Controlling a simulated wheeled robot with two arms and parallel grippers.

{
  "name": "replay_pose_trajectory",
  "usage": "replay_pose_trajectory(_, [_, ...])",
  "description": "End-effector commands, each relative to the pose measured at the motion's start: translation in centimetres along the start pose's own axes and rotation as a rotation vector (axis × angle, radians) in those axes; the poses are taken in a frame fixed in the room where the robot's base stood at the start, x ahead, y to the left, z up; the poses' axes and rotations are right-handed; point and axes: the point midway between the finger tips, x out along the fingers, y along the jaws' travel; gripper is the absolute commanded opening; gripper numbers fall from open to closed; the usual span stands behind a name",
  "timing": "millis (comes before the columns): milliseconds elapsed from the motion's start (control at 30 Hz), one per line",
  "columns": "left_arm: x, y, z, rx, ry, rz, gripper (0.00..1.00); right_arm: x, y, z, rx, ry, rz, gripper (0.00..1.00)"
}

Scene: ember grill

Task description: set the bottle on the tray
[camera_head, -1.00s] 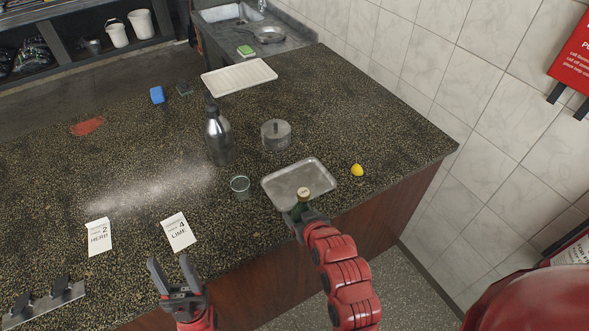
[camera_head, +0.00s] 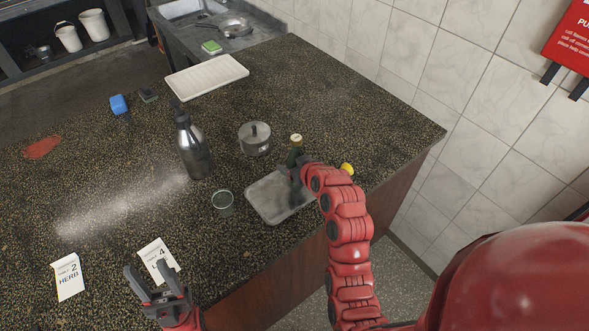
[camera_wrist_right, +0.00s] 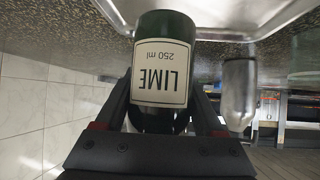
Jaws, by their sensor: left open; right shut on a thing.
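The dark green bottle (camera_head: 295,152) has a pale cap and shows a white LIME 250 ml label in the right wrist view (camera_wrist_right: 162,75). My right gripper (camera_head: 301,168) is shut on it, at the far right part of the metal tray (camera_head: 262,205). The tray also shows along the top of the wrist view (camera_wrist_right: 235,18). I cannot tell whether the bottle's base touches the tray. My arm and gripper hide its lower part and the tray's right side. My left gripper (camera_head: 153,285) is open and empty near the counter's front edge, by the cards.
A tall steel bottle (camera_head: 193,150), a lidded pot (camera_head: 255,138) and a small glass (camera_head: 222,200) stand left of and behind the tray. A lemon (camera_head: 347,169) is to its right. Cards HERB (camera_head: 68,277) and LIME (camera_head: 154,252) lie front left.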

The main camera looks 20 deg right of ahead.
Motion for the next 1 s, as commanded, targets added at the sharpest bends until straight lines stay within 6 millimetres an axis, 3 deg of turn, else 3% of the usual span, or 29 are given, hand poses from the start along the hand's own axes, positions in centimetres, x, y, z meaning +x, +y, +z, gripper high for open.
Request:
replay_pose_trajectory(300, [-0.3,0.0,0.1,0.000,0.000,0.000,0.50,1.7,2.0,-0.9,0.000,0.002,0.000,0.00])
replay_pose_trajectory(500, [-0.4,0.0,0.1,0.000,0.000,0.000,0.50,3.4,1.9,2.0,0.002,-0.004,-0.002,0.00])
replay_pose_trajectory(900, [-0.9,0.1,0.1,0.000,0.000,0.000,0.50,3.8,1.9,2.4,-0.001,0.001,-0.001,0.00])
replay_pose_trajectory(933, [-0.8,0.0,0.1,0.000,0.000,0.000,0.50,3.7,1.9,2.3,-0.001,0.000,0.000,0.76])
replay_pose_trajectory(1000, [-0.7,0.0,0.1,0.000,0.000,0.000,0.50,3.7,1.9,2.3,-0.001,0.000,0.000,0.89])
